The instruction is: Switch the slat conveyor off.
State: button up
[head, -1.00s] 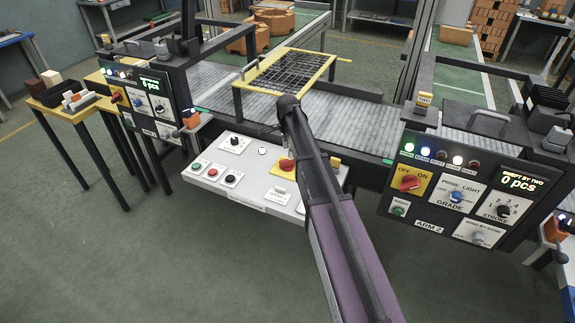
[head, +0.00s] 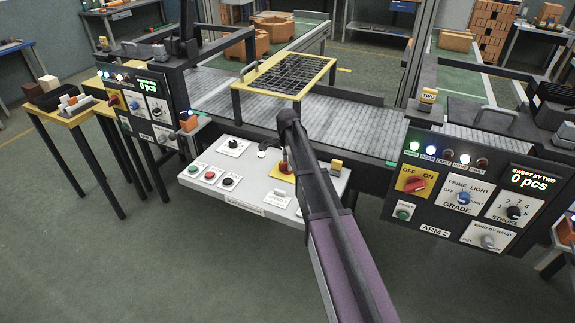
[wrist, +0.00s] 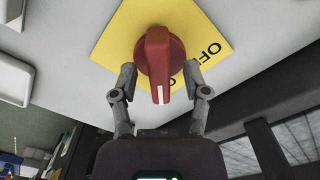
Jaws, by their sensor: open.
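The slat conveyor (head: 215,95) has grey slats and runs behind a pale control desk (head: 240,192). On the desk is a red rotary switch (head: 283,168) on a yellow plate, partly hidden by my arm in the head view. In the wrist view the red knob (wrist: 158,55) stands on its yellow plate (wrist: 118,35), its white mark towards the picture's bottom. "OFF" shows right of the knob; another label is mostly covered. My gripper (wrist: 160,73) is open, one finger on each side of the knob. I cannot tell whether they touch it.
The desk also carries push buttons (head: 210,174), a black dial (head: 232,145) and a yellow-topped block (head: 336,166). A right panel (head: 462,190) has another red OFF/ON switch (head: 414,184); a similar panel (head: 140,105) stands left. A yellow-framed grid (head: 285,75) spans the conveyor. Floor in front is clear.

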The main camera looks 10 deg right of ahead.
grip_shut()
jog(key=shift+n, duration=0.4)
jog(key=n, duration=0.7)
jog(key=shift+n, duration=0.4)
jog(key=n, duration=0.4)
jog(key=shift+n, duration=0.3)
jog(key=n, duration=0.4)
jog(key=shift+n, duration=0.4)
